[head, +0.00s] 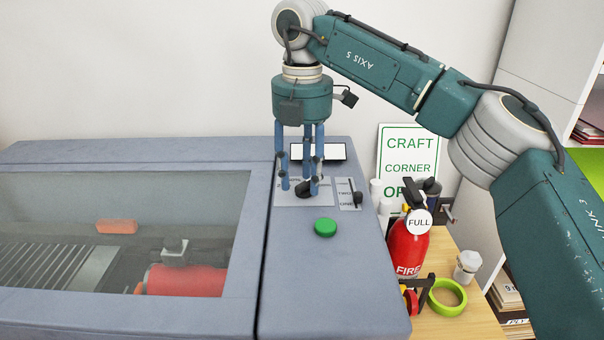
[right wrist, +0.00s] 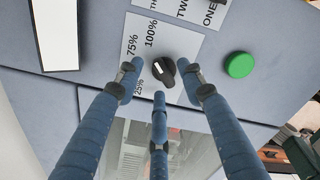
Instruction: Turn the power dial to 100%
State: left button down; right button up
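The power dial (right wrist: 165,70) is a black knob on a pale label plate (right wrist: 178,37) marked 25%, 75% and 100%. Its white mark (right wrist: 157,68) faces the left side of the knob in the right wrist view; the exact setting is hard to read. In the head view the dial (head: 304,189) is partly hidden by fingers. My right gripper (head: 301,186) points down over it, its three fingers spread around the knob. In the right wrist view the gripper (right wrist: 160,82) is open, with a clear gap on the left; contact on the right cannot be told. My left gripper is not in view.
A green button (head: 325,228) and a lever switch plate (head: 349,194) are close to the dial. A screen (head: 318,151) lies behind it. The machine's windowed lid (head: 120,240) is left. A red fire extinguisher (head: 408,250) and green tape roll (head: 447,297) are right.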

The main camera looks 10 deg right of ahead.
notch_tip(320, 180, up, 12)
dwell(0.6)
